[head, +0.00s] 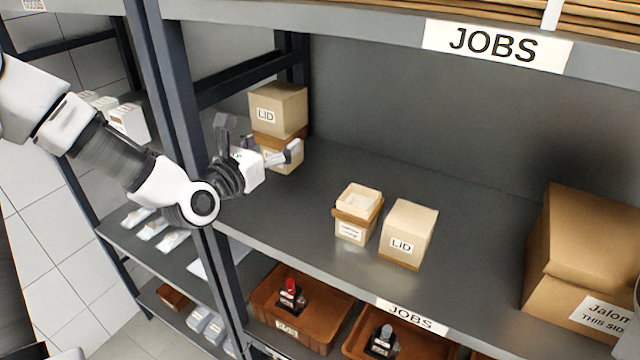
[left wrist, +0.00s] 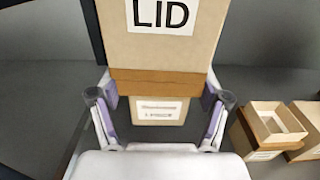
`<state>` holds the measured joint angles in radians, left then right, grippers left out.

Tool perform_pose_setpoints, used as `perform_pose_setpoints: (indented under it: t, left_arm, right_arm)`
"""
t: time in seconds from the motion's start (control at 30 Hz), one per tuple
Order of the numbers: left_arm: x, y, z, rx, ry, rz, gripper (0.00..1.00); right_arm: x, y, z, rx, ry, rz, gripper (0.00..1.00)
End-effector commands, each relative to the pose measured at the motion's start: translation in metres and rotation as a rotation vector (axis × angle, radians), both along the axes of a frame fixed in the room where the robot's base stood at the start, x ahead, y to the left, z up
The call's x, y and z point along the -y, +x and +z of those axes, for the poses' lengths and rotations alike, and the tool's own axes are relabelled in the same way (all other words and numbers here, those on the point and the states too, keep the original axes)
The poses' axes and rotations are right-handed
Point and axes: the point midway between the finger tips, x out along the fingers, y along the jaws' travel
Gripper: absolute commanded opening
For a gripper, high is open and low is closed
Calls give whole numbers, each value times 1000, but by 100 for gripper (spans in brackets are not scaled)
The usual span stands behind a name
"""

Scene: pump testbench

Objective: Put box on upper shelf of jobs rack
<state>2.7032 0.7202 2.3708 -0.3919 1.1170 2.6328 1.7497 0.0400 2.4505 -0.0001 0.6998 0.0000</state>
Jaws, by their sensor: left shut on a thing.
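A cardboard box (head: 285,163) with a brown rim and a taller box part marked LID (head: 278,105) on top of it is at the left end of the jobs rack's upper shelf (head: 320,180). In the left wrist view the lower box (left wrist: 158,108) is between the fingers, with the LID part (left wrist: 160,35) above. My left gripper (head: 258,146) is shut on this box, one finger on each side. The box is upright; I cannot tell whether its base touches the shelf. My right gripper is not seen.
An open small box (head: 352,229) and a separate lid box (head: 408,235) stand mid-shelf. A large carton (head: 585,255) stands at right. Dark posts (head: 180,90) border the left end. Orange bins (head: 300,325) are on the shelf below. The shelf's back middle is clear.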

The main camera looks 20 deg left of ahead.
Motion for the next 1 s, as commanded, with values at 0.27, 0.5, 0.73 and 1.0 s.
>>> perform_pose_setpoints:
  t: [0.27, 0.5, 0.73, 1.0]
  left_arm:
    - [0, 0, -50, -4, 1, -1, 23]
    - [0, 0, -84, -5, 1, -1, 23]
    - [0, 0, -91, 2, 0, -1, 23]
    - [0, 0, -94, -1, 0, -1, 100]
  right_arm:
    - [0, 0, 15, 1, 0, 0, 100]
    - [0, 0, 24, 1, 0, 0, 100]
    - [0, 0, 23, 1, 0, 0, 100]
    - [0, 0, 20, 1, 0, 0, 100]
